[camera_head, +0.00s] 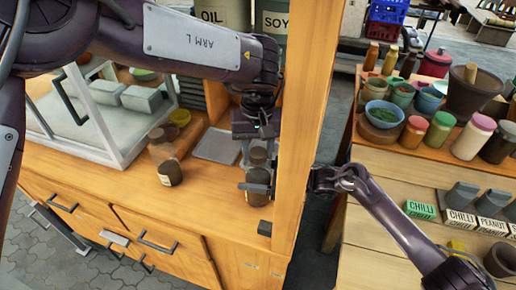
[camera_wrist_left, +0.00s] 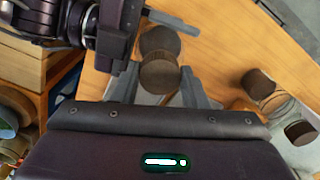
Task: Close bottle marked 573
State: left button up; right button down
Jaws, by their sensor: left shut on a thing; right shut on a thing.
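My right gripper (camera_head: 258,190) reaches past the post and is shut on this bottle. I cannot tell whether lid and bottle touch. No number 573 is readable.
The wooden post (camera_head: 305,110) rises close to both grippers. A side table (camera_head: 385,152) with bowls and jars is at right.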

pick_arm(q)
jog(key=o, duration=1.1)
jog(key=shift+r, duration=0.15)
jog(key=shift+r, duration=2.15)
jog(key=shift+c, duration=0.3)
